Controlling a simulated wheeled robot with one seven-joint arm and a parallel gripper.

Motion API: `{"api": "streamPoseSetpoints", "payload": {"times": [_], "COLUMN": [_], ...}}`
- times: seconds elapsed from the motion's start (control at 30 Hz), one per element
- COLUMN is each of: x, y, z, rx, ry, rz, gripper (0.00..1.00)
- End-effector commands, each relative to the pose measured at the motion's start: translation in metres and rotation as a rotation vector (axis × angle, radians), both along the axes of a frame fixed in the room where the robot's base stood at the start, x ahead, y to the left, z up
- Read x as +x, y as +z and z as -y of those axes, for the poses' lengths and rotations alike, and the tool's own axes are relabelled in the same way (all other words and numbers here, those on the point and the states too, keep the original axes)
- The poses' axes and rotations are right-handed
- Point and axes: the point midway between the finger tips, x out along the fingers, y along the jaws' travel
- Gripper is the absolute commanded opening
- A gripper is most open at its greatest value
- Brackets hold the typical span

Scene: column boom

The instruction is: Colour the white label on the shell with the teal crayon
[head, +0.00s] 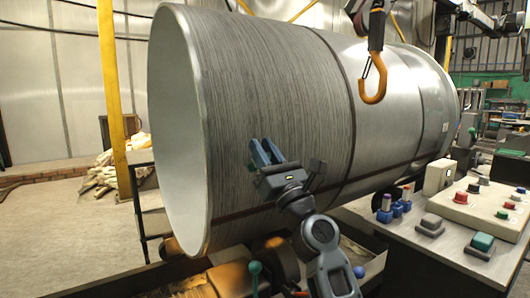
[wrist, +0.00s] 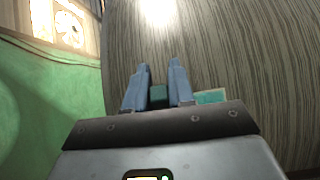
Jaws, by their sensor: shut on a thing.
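The shell (head: 285,90) is a large grey metal cylinder lying on its side, its open end to the left; its ribbed wall (wrist: 225,45) fills much of the wrist view. My gripper (head: 264,146) is in front of the shell's lower wall, blue fingers pointing up. In the wrist view my gripper (wrist: 159,68) is shut on a dark teal piece, the teal crayon (wrist: 158,93), mostly hidden between the fingers. A lighter teal patch (wrist: 210,96) shows right of the fingers, partly hidden; I cannot tell if it is the label. No clearly white label shows near the gripper.
An orange hook (head: 375,80) hangs before the shell. A control panel (head: 460,210) with coloured buttons and a bench with blue pieces (head: 390,208) stand at the right. A yellow post (head: 112,90) stands at the left. The floor (head: 50,230) at the left is open.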

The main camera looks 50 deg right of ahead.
Motion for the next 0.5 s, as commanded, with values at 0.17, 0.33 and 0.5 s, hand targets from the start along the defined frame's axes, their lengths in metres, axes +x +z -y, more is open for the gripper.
{"api": "streamPoseSetpoints", "payload": {"times": [0.17,0.33,0.5], "x": [0.0035,0.0059,0.0045], "y": [-0.0002,0.0002,0.0002], "z": [0.0009,0.0016,0.0050], "rx": [0.000,0.000,0.000], "ry": [0.000,0.000,0.000], "rz": [0.000,0.000,0.000], "gripper": [0.00,0.00,0.00]}}
